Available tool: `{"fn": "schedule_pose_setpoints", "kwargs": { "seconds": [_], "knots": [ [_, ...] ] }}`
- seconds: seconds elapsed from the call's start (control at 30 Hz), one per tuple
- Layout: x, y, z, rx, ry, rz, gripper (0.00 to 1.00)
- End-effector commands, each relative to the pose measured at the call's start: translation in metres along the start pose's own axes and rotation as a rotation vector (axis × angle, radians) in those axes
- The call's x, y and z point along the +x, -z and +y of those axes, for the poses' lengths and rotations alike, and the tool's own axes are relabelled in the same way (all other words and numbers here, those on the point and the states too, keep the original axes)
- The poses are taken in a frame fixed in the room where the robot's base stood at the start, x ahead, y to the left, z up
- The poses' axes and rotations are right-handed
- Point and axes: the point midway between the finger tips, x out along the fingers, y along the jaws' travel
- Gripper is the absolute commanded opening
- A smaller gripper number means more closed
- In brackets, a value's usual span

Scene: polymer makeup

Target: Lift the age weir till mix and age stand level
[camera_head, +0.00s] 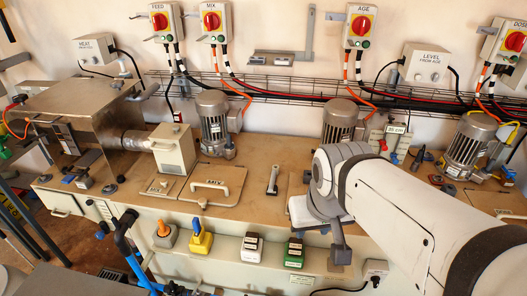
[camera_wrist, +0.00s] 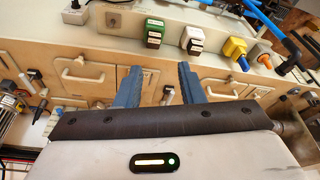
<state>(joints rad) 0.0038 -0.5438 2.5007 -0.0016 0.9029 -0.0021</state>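The lid marked MIX (camera_head: 212,186) lies on the tan bench top, with a bar handle across it. To its right a small upright grey lever with a dark end (camera_head: 273,180) stands in the bench top; it may be the age weir, but I read no label on it. A similar small lever shows between my fingertips in the wrist view (camera_wrist: 167,95), beyond them and apart. My gripper (camera_wrist: 159,85) is open and empty, with two blue-grey fingers. In the head view my arm hides much of the bench right of the lever. No liquid levels are visible.
Motors (camera_head: 213,123) stand behind. Switches, including AGE (camera_head: 360,25), and cables line the wall.

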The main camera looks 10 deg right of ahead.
Motion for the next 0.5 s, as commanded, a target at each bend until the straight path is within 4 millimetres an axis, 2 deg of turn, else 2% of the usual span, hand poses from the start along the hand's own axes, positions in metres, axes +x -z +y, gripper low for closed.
{"fn": "schedule_pose_setpoints", "kwargs": {
  "seconds": [0.17, 0.27, 0.37, 0.5],
  "knots": [
    [0.001, 0.007, 0.0, 0.006, 0.002, -0.005, 0.35],
    [0.004, 0.026, -0.003, 0.016, 0.011, -0.019, 0.35],
    [0.01, 0.059, -0.005, 0.041, 0.023, -0.041, 0.35],
    [0.03, 0.118, -0.004, 0.094, 0.044, -0.079, 0.35]
  ]
}}
